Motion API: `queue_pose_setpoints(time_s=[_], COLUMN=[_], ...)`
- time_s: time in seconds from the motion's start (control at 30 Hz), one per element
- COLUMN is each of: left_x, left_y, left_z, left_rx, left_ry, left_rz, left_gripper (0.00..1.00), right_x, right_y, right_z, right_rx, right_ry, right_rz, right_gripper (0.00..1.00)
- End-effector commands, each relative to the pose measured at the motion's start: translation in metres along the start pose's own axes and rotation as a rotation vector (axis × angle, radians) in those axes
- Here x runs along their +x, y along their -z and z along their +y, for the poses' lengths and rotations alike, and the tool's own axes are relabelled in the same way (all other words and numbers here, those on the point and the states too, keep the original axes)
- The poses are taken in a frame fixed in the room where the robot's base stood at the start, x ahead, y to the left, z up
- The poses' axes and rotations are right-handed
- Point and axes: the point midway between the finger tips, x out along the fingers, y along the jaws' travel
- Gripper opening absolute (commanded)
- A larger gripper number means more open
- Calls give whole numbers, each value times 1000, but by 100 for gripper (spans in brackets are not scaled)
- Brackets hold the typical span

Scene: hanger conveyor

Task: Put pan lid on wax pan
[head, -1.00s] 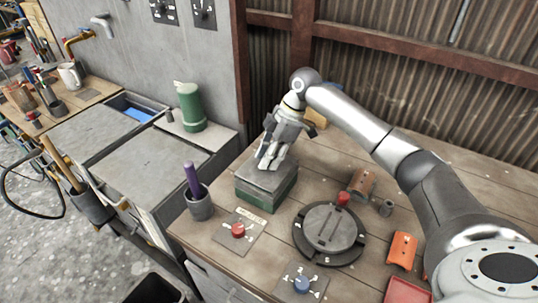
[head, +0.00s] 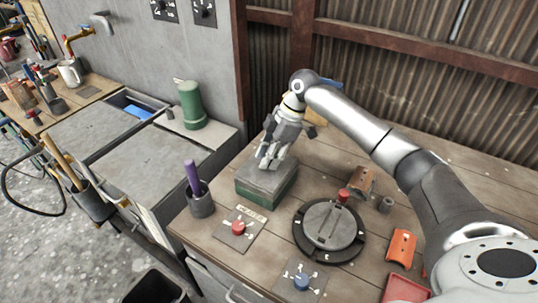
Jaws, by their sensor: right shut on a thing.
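The wax pan (head: 268,201) is a green box on the wooden workbench, left of the round dial. The grey pan lid (head: 257,178) lies over its top and looks flat on it. My right gripper (head: 269,163) comes down from above with its fingers at the top of the lid. It is shut on the lid, and its fingers hide whatever part they grip. The inside of the pan is hidden. My left gripper is not in view.
A dark cup (head: 201,203) with a purple rod stands left of the pan. A red knob plate (head: 237,229), a black-ringed dial (head: 329,231) and a blue knob plate (head: 301,282) lie in front. Orange parts (head: 401,249) are at the right.

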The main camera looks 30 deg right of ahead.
Motion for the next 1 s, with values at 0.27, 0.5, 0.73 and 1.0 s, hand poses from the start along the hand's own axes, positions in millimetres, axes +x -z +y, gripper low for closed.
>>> queue_pose_setpoints(time_s=[0.27, 0.5, 0.73, 1.0], left_x=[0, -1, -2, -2], left_y=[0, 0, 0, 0], left_z=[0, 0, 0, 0], left_rx=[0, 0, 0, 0], left_ry=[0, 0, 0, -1], left_rz=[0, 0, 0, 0], left_gripper=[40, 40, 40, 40], right_x=[0, 2, 6, 6], right_y=[0, -1, -2, -2], right_z=[0, 0, 0, 0], right_rx=[0, 0, 0, 0], right_ry=[0, 1, 1, 0], right_rz=[1, 1, 1, 1], right_gripper=[5, 5, 5, 37])
